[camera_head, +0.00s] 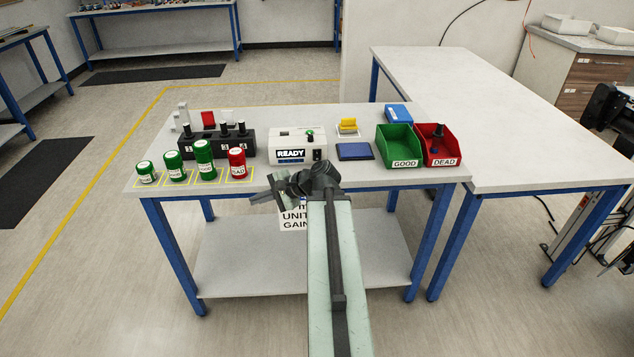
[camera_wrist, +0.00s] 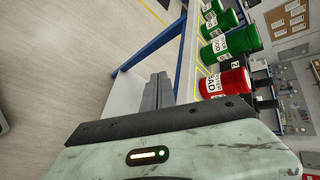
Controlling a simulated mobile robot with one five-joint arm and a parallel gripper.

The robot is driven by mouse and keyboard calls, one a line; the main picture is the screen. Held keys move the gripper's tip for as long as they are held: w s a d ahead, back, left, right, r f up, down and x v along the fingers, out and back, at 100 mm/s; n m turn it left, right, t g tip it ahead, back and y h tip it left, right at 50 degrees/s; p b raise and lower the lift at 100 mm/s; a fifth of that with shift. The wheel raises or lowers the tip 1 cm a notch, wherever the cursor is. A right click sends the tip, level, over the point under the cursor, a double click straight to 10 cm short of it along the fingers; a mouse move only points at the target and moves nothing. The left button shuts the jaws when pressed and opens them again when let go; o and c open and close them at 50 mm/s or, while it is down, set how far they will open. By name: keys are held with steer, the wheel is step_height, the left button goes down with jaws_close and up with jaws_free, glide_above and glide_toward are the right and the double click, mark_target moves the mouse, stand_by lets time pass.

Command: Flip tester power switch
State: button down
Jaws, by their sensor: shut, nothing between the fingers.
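The tester (camera_head: 284,158) is a white box at the middle of the table, with a display reading READY (camera_head: 291,154). A green knob (camera_head: 310,134) stands on its top right. A small dark element, perhaps the power switch, is on its front right (camera_head: 317,154); its position is too small to read. My gripper (camera_head: 262,196) is in front of the table's front edge, left of and below the tester, not touching it. In the wrist view, my gripper's fingers (camera_wrist: 158,90) are together with nothing between them. The tester is not clearly visible in that view.
Green jars (camera_head: 205,161) and a red jar (camera_head: 237,164) stand left of the tester; the red jar is near the fingers in the wrist view (camera_wrist: 222,84). A black rack (camera_head: 190,152) is behind them. Green GOOD (camera_head: 395,151) and red DEAD (camera_head: 449,151) bins are at right.

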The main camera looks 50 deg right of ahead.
steer(key=s+d+r+m+t+h+b, duration=0.1)
steer(key=s+d+m, duration=0.3)
steer(key=d, duration=0.5)
steer(key=s+d+r+m+t+h+b, duration=0.1)
steer(key=s+d+m+t+h+b, duration=0.2)
steer(key=d, duration=0.6)
steer(key=s+m+t+b, duration=0.1)
steer(key=s+m, duration=0.1)
steer(key=s, duration=0.1)
steer(key=shift+s+t+h, duration=0.15)
steer(key=shift+t+h, duration=0.15)
steer(key=shift+h, duration=0.1)
